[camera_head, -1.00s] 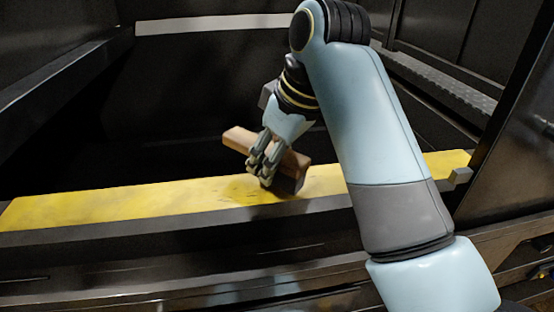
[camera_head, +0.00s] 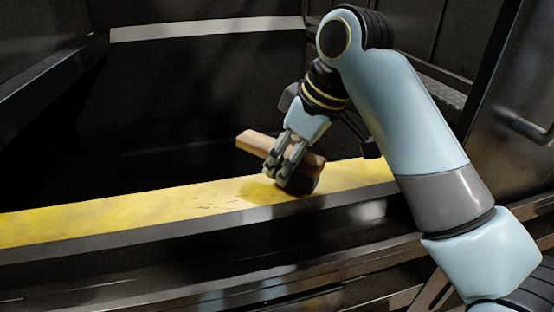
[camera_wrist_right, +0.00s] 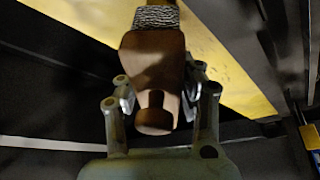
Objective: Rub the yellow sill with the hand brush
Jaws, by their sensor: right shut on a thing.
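The yellow sill (camera_head: 130,218) runs across the head view, with dark scuffs on its top near the brush. My right gripper (camera_head: 285,172) is shut on the hand brush (camera_head: 257,144), a brown wooden block with a dark underside. The brush is tilted, its near end low at the sill and its far end raised. I cannot tell whether the bristles touch the sill. In the right wrist view the brush (camera_wrist_right: 152,60) sits between the fingers, with a strip of the yellow sill (camera_wrist_right: 225,70) beyond. My left gripper is not in view.
Behind the sill is a dark, deep recess (camera_head: 180,160) with a pale strip (camera_head: 205,29) along its back wall. A metal panel with a handle (camera_head: 530,129) stands at the right. The left part of the sill is clear.

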